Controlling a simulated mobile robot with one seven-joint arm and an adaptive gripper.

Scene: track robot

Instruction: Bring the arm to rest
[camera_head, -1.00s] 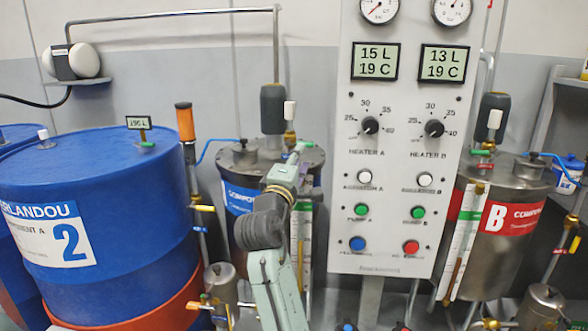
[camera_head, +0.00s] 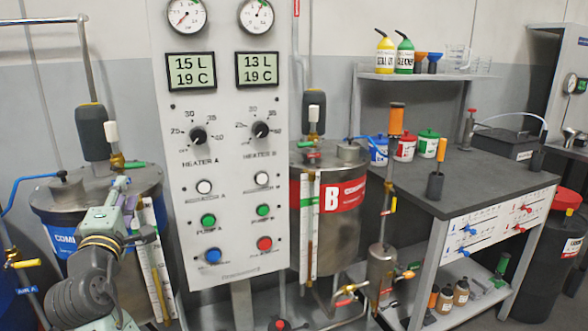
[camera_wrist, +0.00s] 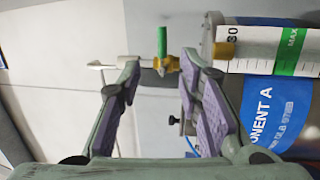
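My arm shows at the lower left of the head view, folded up in front of the component A tank (camera_head: 50,207). In the wrist view my gripper (camera_wrist: 165,70) has its two purple-padded fingers apart with nothing held between them. Beyond the fingertips is a brass valve with a green handle (camera_wrist: 162,42). The component A tank's blue label (camera_wrist: 275,110) and its level scale (camera_wrist: 280,48) fill the right of the wrist view. I cannot tell whether the fingers touch the valve.
The control panel (camera_head: 225,150) stands right of my arm, with tank B (camera_head: 338,235) beyond it. A grey workbench (camera_head: 470,180) with bottles and cups stands at the right. A black drum (camera_head: 545,255) is at the far right edge.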

